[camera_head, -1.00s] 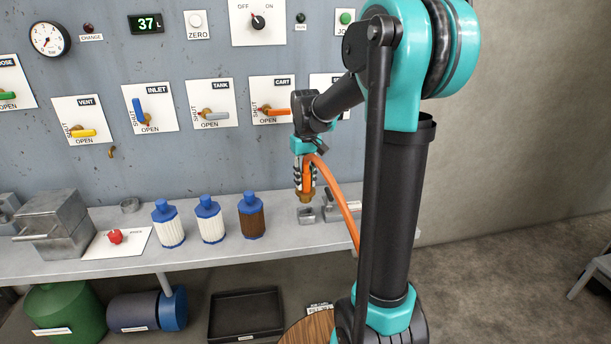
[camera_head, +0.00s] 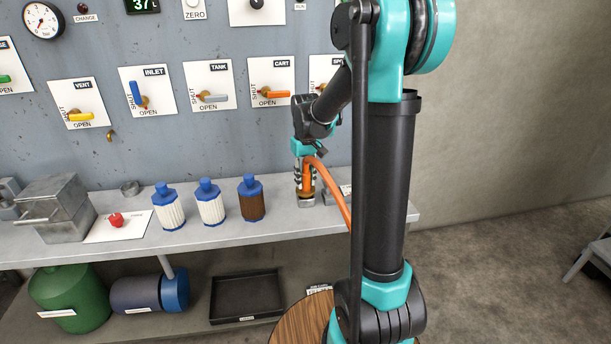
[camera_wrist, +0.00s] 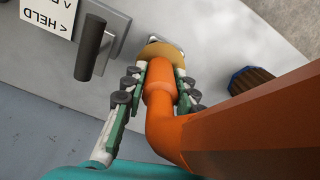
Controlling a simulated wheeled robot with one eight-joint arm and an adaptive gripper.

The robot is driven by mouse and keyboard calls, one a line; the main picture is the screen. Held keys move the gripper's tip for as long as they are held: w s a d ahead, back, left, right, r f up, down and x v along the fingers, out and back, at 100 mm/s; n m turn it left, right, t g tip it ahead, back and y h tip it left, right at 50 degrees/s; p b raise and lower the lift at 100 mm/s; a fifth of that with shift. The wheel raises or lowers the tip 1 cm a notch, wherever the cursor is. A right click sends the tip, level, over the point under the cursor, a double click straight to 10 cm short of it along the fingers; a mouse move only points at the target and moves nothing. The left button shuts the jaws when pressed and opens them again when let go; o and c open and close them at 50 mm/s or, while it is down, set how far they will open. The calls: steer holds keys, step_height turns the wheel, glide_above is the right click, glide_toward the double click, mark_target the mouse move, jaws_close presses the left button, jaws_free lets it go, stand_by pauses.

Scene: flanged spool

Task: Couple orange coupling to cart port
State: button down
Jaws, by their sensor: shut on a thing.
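My gripper (camera_head: 305,186) is shut on the orange coupling (camera_wrist: 158,82), with fingers on both sides of it. The coupling points down at the bench and has a brass collar (camera_wrist: 160,52). Its orange hose (camera_head: 331,190) bends away to the lower right. The coupling's lower end is at a small metal block (camera_head: 306,203) on the bench; whether it sits in the block or just above is hidden. A panel labelled CART (camera_head: 271,82) with an orange lever is on the wall above. I cannot make out a cart port.
A brown filter with blue caps (camera_head: 252,198) stands left of the gripper, beside two white ones (camera_head: 210,203). A dark cylindrical handle (camera_wrist: 93,48) on a metal plate and a card reading HELD (camera_wrist: 48,14) are close to the gripper. A black tray (camera_head: 247,296) lies below.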

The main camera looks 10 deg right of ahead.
steer(key=shift+f, duration=0.7)
stand_by(0.9)
steer(key=c, duration=1.1)
jaws_free()
step_height(320, 180, up, 12)
steer(key=shift+r, duration=0.1)
steer(key=s+d+f+m+t, duration=0.1)
steer(key=s+f, duration=0.4)
steer(key=s, duration=0.2)
steer(key=s+d+f+m+t, duration=0.1)
steer(key=s+f, duration=0.4)
steer(key=s, duration=0.2)
steer(key=s+d+f+m+t, duration=0.1)
steer(key=s+d+f+t, duration=0.1)
steer(key=s+f, duration=0.4)
steer(key=shift+s+f, duration=0.1)
steer(key=shift+s, duration=0.95)
